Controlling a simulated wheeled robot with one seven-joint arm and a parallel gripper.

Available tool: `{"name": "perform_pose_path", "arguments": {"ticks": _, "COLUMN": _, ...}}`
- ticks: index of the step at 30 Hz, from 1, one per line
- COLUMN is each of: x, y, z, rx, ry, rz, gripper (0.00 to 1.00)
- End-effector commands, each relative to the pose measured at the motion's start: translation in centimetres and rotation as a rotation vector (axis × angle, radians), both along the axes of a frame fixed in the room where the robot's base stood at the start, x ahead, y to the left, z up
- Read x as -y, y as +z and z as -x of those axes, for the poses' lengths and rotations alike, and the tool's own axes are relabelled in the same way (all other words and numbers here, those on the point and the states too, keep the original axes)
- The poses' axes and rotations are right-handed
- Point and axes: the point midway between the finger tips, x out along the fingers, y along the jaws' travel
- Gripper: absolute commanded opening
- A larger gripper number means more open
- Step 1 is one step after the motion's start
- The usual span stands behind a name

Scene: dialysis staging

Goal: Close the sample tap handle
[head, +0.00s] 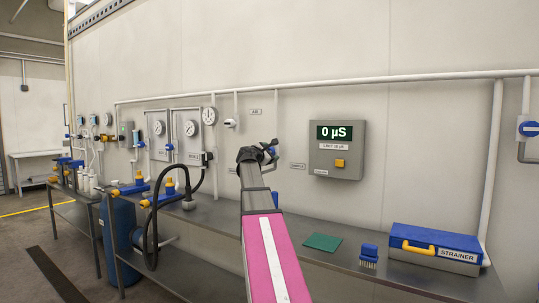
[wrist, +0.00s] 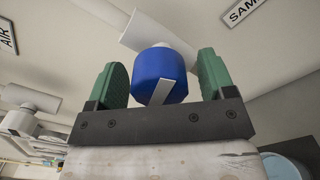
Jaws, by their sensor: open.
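The sample tap's blue round handle (wrist: 160,74), with a pale bar across its face, shows in the wrist view on a white pipe fitting (wrist: 150,32). My gripper (wrist: 162,78) is open, with one green finger on each side of the blue handle. Gaps show between the handle and both fingers. In the head view my gripper (head: 257,154) is at the wall, left of the small sample sign (head: 297,165).
A grey meter box (head: 337,148) reading 0 µS hangs to the right. The steel bench (head: 348,258) below holds a green pad (head: 323,242), a blue brush (head: 369,254) and a strainer case (head: 435,247). A black hose (head: 156,220) and gauges stand left.

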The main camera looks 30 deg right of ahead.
Motion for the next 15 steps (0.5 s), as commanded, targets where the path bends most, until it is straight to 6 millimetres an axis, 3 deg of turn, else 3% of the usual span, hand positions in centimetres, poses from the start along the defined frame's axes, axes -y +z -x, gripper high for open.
{"name": "perform_pose_path", "arguments": {"ticks": 8, "x": 0.12, "y": -0.02, "z": -0.08, "rx": 0.000, "ry": 0.000, "rz": 0.000, "gripper": 0.76}}
{"name": "perform_pose_path", "arguments": {"ticks": 10, "x": 0.12, "y": -0.02, "z": -0.08, "rx": 0.000, "ry": 0.000, "rz": 0.000, "gripper": 0.60}}
{"name": "perform_pose_path", "arguments": {"ticks": 13, "x": 0.11, "y": -0.03, "z": -0.07, "rx": 0.000, "ry": 0.000, "rz": 0.000, "gripper": 0.27}}
{"name": "perform_pose_path", "arguments": {"ticks": 15, "x": 0.11, "y": -0.04, "z": -0.07, "rx": 0.000, "ry": 0.000, "rz": 0.000, "gripper": 0.27}}
